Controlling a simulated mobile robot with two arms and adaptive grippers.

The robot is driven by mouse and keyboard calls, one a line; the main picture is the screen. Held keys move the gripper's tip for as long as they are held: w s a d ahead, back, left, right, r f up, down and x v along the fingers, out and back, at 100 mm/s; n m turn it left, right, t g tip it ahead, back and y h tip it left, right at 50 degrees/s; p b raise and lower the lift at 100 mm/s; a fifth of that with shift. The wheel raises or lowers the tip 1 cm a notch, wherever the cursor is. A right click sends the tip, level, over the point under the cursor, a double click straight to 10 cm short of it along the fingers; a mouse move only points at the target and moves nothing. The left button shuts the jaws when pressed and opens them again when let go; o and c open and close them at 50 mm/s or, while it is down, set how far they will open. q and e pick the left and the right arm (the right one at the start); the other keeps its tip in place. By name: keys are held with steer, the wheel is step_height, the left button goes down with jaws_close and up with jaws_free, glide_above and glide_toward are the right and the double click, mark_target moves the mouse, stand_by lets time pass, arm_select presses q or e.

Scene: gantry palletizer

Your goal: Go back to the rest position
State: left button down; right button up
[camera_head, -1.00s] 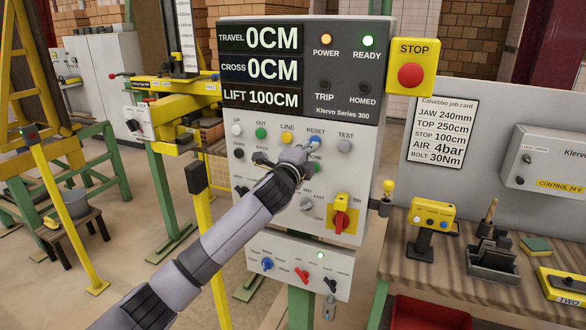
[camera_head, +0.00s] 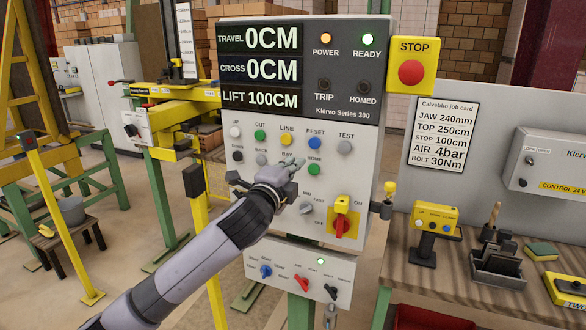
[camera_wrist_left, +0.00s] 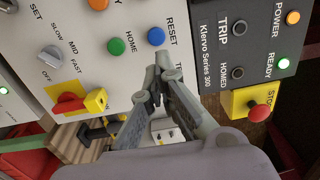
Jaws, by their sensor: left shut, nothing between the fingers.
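My left gripper (camera_head: 291,168) is shut and empty in front of the control panel (camera_head: 362,150), below its row of coloured buttons. The blue RESET button (camera_head: 314,143) and the green HOME button (camera_head: 314,169) show just right of its fingertips. In the left wrist view, the closed fingers (camera_wrist_left: 165,66) lie close to the blue RESET button (camera_wrist_left: 155,37), with the HOME button (camera_wrist_left: 116,46) beside it. I cannot tell whether the fingers touch the panel. The display reads travel 0CM, cross 0CM, lift 100CM. The POWER lamp (camera_head: 326,39) is orange and the READY lamp (camera_head: 368,39) is green. My right gripper is not in view.
A red stop button (camera_head: 411,71) on a yellow box juts from the panel's upper right. A workbench (camera_head: 440,285) with a yellow pendant stand (camera_head: 434,218) and tool holder (camera_head: 497,264) stands right.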

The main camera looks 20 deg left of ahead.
arm_select(q)
steer(key=shift+s+r, duration=0.1)
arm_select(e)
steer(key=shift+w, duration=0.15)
